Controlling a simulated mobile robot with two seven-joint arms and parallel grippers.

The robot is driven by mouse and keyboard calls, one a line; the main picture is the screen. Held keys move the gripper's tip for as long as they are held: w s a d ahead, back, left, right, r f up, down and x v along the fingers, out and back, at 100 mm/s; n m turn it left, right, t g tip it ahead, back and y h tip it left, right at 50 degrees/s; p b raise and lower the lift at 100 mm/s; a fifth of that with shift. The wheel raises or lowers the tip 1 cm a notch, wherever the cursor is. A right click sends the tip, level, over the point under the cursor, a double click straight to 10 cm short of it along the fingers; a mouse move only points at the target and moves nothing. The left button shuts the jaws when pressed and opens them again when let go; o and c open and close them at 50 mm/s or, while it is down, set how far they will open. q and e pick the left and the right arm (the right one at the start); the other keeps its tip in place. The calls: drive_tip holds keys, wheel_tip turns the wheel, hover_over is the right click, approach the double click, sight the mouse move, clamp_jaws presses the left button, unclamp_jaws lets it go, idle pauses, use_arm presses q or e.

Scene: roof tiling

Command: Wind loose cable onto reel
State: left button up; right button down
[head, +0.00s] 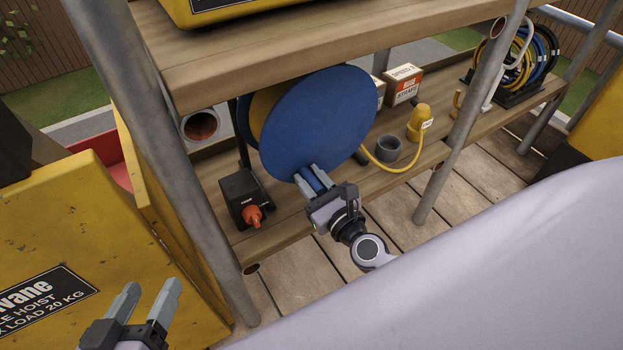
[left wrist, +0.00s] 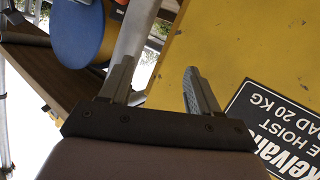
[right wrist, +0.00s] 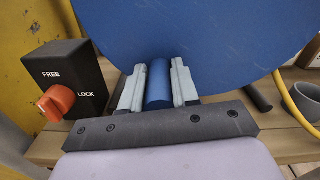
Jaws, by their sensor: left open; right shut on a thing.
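The cable reel (head: 318,120) has large blue discs and stands on the lower wooden shelf. A yellow core shows between its discs. My right gripper (head: 313,180) is shut on the reel's blue crank handle (right wrist: 158,84), low on the disc's face. A black lock box (right wrist: 66,78) marked FREE and LOCK has an orange knob (right wrist: 55,103), beside the reel. My left gripper (head: 150,303) is open and empty, in front of the yellow hoist.
The yellow hoist (head: 55,250) fills the left side. Grey scaffold poles (head: 470,110) stand in front of the shelf (head: 285,237). A grey cup (head: 387,148), small boxes (head: 403,84) and a rack of coiled cables (head: 515,70) stand to the right.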

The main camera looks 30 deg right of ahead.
sight(299, 87)
drive_tip(key=c, duration=0.8)
unclamp_jaws()
drive_tip(key=shift+c, duration=0.2)
drive_tip(key=shift+r, duration=0.1)
drive_tip(key=shift+r, duration=0.2)
wheel_tip(299, 87, up, 3)
drive_tip(key=p, duration=0.3)
drive_tip(key=shift+r, duration=0.2)
wheel_tip(299, 87, up, 8)
drive_tip(key=p, duration=0.7)
drive_tip(key=shift+r, duration=0.1)
wheel_tip(299, 87, up, 6)
drive_tip(key=p, duration=0.6)
drive_tip(key=shift+r, duration=0.15)
use_arm(q)
drive_tip(key=s+a+r+g+y+p, duration=0.2)
drive_tip(key=s+a+y, duration=0.2)
drive_tip(key=a, duration=0.4)
drive_tip(key=shift+a+n, duration=0.25)
drive_tip(key=shift+n, duration=0.15)
use_arm(e)
drive_tip(key=shift+r, duration=0.8)
drive_tip(key=shift+a, duration=0.1)
